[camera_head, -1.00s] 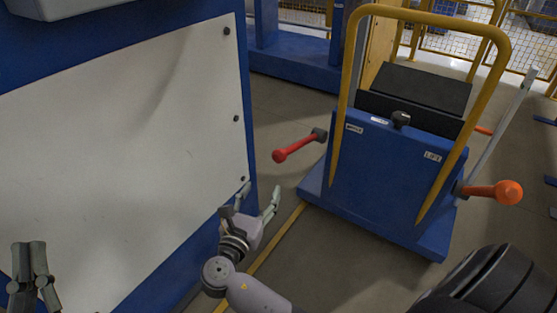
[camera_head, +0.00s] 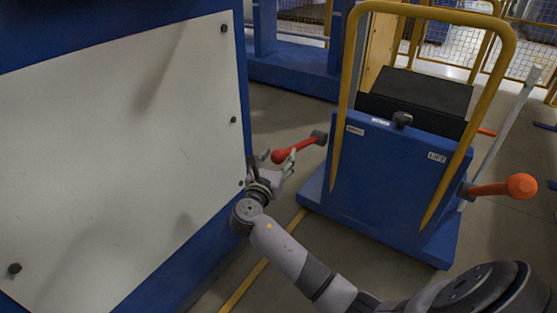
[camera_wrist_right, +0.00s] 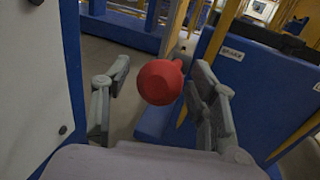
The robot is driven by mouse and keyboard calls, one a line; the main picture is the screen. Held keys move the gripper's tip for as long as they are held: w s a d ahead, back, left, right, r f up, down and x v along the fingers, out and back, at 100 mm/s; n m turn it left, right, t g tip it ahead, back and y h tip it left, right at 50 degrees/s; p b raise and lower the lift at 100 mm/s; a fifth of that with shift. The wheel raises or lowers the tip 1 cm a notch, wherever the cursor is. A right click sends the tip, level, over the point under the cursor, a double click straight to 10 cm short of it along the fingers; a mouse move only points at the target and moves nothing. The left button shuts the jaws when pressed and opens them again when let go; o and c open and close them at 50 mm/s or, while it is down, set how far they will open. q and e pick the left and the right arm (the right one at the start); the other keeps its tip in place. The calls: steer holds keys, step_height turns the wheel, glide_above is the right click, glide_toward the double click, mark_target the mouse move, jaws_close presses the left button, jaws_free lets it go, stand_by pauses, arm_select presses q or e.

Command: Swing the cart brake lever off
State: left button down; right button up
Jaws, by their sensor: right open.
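The red brake lever (camera_head: 300,150) sticks out to the left from a dark pivot on the left side of the blue cart (camera_head: 385,180), beside a label that reads BRAKE in the right wrist view. My right gripper (camera_head: 277,160) is open at the lever's round knob end. In the right wrist view the red knob (camera_wrist_right: 160,82) lies between the two spread fingers (camera_wrist_right: 162,95), with a gap on each side. The knob hides most of the lever's shaft there. My left gripper is out of view.
A blue frame with a white panel (camera_head: 120,150) stands close to the left of my right gripper. An orange lever (camera_head: 505,187), by a LIFT label, is on the cart's right side. A yellow handle (camera_head: 430,10) rises over the cart.

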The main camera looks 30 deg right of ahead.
steer(key=shift+w+d, duration=0.1)
steer(key=shift+d, duration=0.05)
jaws_close()
stand_by(0.7)
